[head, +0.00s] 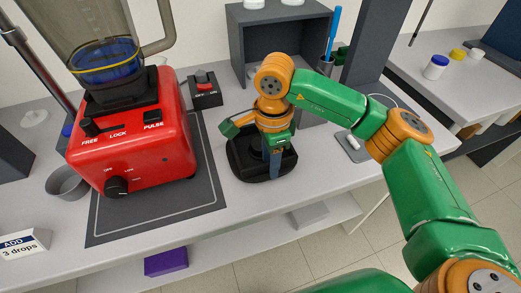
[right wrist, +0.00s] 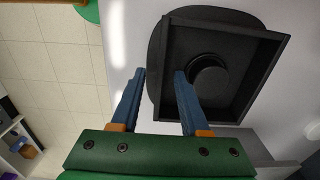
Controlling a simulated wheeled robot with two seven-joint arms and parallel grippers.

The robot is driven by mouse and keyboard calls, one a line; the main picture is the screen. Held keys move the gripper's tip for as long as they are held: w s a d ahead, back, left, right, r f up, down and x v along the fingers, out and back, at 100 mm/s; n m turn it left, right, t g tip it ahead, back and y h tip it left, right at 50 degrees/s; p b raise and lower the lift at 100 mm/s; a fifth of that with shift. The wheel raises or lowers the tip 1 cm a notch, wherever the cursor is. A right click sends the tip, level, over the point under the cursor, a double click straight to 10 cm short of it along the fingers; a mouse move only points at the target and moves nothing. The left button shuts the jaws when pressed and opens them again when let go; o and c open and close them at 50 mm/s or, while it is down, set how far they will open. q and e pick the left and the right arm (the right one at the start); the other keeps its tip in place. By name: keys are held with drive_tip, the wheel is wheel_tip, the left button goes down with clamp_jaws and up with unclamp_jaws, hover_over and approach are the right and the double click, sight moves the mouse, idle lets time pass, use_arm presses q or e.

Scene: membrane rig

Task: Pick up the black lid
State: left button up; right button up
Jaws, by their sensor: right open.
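The black lid (head: 240,168) lies on the grey counter, right of the red blender base, in the head view. It is a squarish, shallow dark piece with raised walls. In the right wrist view the lid (right wrist: 240,45) shows a round knob (right wrist: 208,78) in its middle. My right gripper (right wrist: 160,74) is open and empty. Its blue fingers point at the lid, one overlapping the lid's inside and the other outside its left edge. In the head view the right gripper (head: 271,168) hangs over the lid and hides part of it. My left gripper is not in view.
The red blender base (head: 135,150) with its jug stands on a dark mat (head: 155,218) at left. A switch box (head: 205,90) and an open dark cabinet (head: 245,45) stand behind. A small tray (head: 352,150) lies right of the lid. The counter's front edge is near.

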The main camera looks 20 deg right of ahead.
drive_tip(key=shift+f, duration=0.2)
idle(0.3)
clamp_jaws()
idle(1.3)
